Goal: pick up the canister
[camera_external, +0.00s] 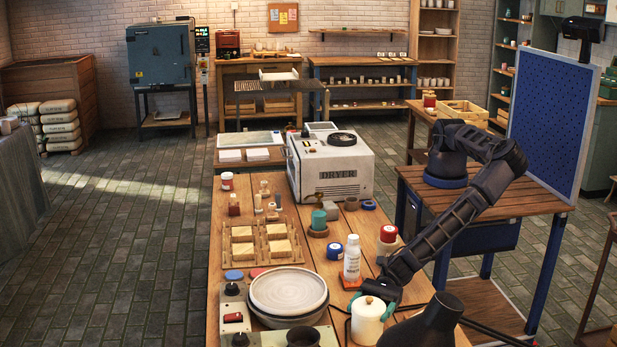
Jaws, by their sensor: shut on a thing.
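A white canister (367,325) with a small tan knob on its lid stands at the near right of the long wooden table. My gripper (378,293) reaches down from the upper right to the top of the canister and is shut on it. The canister looks upright. I cannot tell whether its base touches the table.
A white bottle (352,258) stands just behind the canister, close to my gripper. A stack of pale plates (287,291) is to the left. Little table is free around the canister.

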